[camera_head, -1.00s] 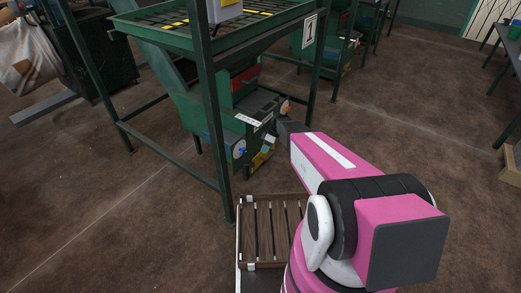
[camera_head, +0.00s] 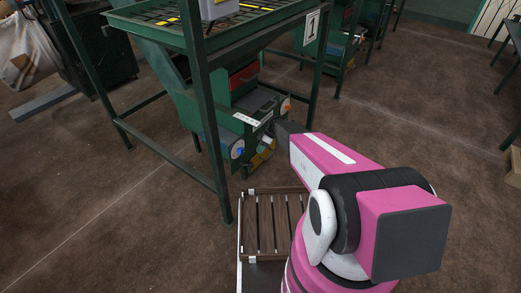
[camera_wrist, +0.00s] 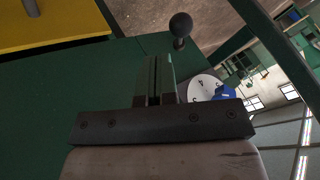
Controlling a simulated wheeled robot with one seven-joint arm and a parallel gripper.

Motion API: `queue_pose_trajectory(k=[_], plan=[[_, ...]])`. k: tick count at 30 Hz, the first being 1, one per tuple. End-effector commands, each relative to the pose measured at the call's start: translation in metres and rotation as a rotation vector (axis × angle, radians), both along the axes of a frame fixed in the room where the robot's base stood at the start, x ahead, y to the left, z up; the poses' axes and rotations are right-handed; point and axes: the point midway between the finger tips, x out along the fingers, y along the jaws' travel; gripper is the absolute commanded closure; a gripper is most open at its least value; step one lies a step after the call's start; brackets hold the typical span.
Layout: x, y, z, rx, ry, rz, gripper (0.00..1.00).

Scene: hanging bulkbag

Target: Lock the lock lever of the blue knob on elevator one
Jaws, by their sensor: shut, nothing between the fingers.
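Elevator one is the green machine with the sign "1" (camera_head: 312,25) on its frame. A blue knob (camera_head: 239,151) on a white disc sits low on its green body in the head view. In the wrist view the blue knob (camera_wrist: 225,93) and its numbered white dial lie just right of my gripper (camera_wrist: 152,65), partly hidden by the gripper's dark crossbar. My gripper is shut and empty, its fingers over a green panel. A black ball-ended lever (camera_wrist: 181,26) stands beyond the fingertips, apart from them. In the head view my gripper is hidden or unclear beyond the arm.
A green frame post (camera_head: 212,120) stands left of the knob. A yellow surface (camera_wrist: 50,25) lies at the upper left of the wrist view. An orange part (camera_head: 286,105) shows near the machine's right side. Brown floor (camera_head: 420,130) is clear to the right.

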Motion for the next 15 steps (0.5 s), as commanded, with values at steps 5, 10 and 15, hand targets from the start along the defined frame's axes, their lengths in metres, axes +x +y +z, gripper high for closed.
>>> queue_pose_trajectory(k=[5,10,15], plan=[[-0.012,0.016,-0.025,-0.001,0.001,0.0,1.0],[-0.021,0.028,-0.043,-0.001,0.001,0.0,1.0],[-0.025,0.034,-0.052,-0.001,0.0,-0.001,1.0]])
